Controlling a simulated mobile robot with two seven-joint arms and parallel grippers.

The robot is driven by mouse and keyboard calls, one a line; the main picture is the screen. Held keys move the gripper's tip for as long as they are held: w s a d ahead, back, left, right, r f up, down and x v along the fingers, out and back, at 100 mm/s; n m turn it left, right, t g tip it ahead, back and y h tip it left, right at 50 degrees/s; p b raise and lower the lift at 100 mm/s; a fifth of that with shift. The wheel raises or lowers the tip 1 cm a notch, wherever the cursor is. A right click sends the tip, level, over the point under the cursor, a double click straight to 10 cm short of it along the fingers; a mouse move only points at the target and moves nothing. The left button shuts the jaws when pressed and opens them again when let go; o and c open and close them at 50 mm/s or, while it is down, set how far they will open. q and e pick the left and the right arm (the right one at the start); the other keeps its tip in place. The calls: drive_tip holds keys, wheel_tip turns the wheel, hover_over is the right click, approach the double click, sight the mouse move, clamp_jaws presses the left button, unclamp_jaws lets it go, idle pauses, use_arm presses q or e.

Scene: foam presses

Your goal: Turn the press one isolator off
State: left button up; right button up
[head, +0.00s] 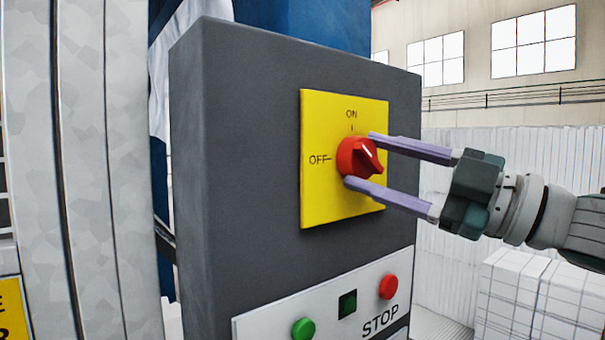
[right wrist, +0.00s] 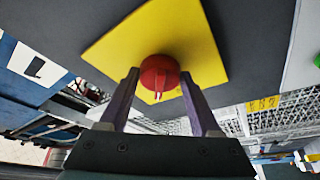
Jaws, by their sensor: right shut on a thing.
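The isolator is a red rotary knob (head: 360,157) on a yellow plate (head: 317,205), with ON marked above it and OFF to its left. My left gripper is not in view.
The plate is on a dark grey box (head: 245,130). Below it, a pale panel carries a green button (head: 304,328), a dark square and a red button (head: 388,287) over the word STOP. A pale column (head: 85,150) stands at left. White blocks (head: 530,300) stand at lower right.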

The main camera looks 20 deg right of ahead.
drive_tip(key=n, duration=0.1)
drive_tip(key=n+g, duration=0.1)
drive_tip(key=n, duration=0.1)
drive_tip(key=n+g, duration=0.1)
drive_tip(key=shift+d+r, duration=0.1)
drive_tip(key=shift+r, duration=0.15)
drive_tip(key=shift+r+n+g+h+p, duration=0.15)
drive_tip(key=shift+n+g+p, duration=0.25)
drive_tip(key=shift+n, duration=0.6)
drive_tip(key=shift+n+g+h+p, duration=0.2)
drive_tip(key=shift+n+p, duration=0.3)
drive_tip(key=shift+n, duration=0.5)
drive_tip(key=o, duration=1.4)
drive_tip(key=shift+c, duration=0.2)
